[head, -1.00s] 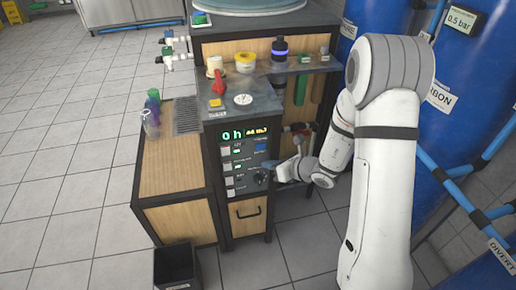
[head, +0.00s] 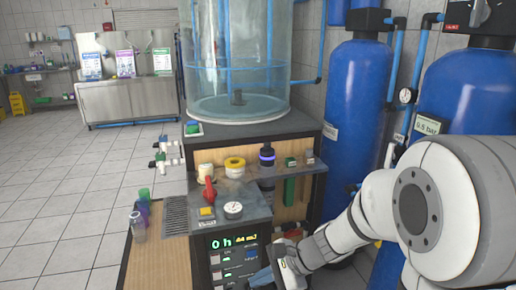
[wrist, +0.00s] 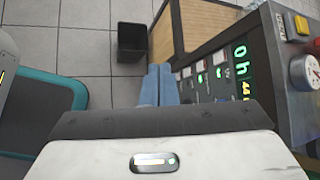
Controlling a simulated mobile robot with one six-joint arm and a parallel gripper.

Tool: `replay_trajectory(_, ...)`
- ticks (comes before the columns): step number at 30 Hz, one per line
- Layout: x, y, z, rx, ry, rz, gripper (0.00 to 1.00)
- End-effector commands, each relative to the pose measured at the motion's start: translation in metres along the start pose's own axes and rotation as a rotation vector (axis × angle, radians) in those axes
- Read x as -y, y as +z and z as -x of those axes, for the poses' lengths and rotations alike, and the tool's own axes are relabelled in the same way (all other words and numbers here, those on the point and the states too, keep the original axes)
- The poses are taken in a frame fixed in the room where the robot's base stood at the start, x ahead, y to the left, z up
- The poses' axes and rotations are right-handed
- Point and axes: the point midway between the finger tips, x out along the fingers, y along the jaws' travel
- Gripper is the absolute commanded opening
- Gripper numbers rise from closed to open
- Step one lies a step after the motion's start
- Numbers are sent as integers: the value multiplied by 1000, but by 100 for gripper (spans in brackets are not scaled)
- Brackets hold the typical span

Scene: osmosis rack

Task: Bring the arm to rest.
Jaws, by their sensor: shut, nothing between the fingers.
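My gripper (wrist: 158,84) shows in the wrist view with its two blue fingers together and nothing between them. It is just off the front of the control panel (wrist: 215,72), which has green-lit switches and a green display. In the head view the gripper (head: 262,278) is partly cut off by the lower edge, in front of the same panel (head: 232,256). My white arm reaches in from the lower right, bent at the elbow. I cannot tell whether the fingers touch the panel.
A red valve handle (head: 209,188), a gauge (head: 233,210) and a shelf of small items stand above the panel. Blue tanks (head: 357,110) stand close at the right. A black bin (wrist: 133,42) stands on the floor. Tiled floor at the left (head: 60,220) is clear.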

Motion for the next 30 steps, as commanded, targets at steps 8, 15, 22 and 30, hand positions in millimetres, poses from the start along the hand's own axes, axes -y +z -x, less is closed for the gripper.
replay_trajectory(8,-57,29,90,-251,305,650,0)
replay_trajectory(15,-86,26,162,-472,563,1044,0)
replay_trajectory(22,-93,22,188,-553,669,1164,0)
replay_trajectory(30,-93,22,188,-553,669,1164,0)
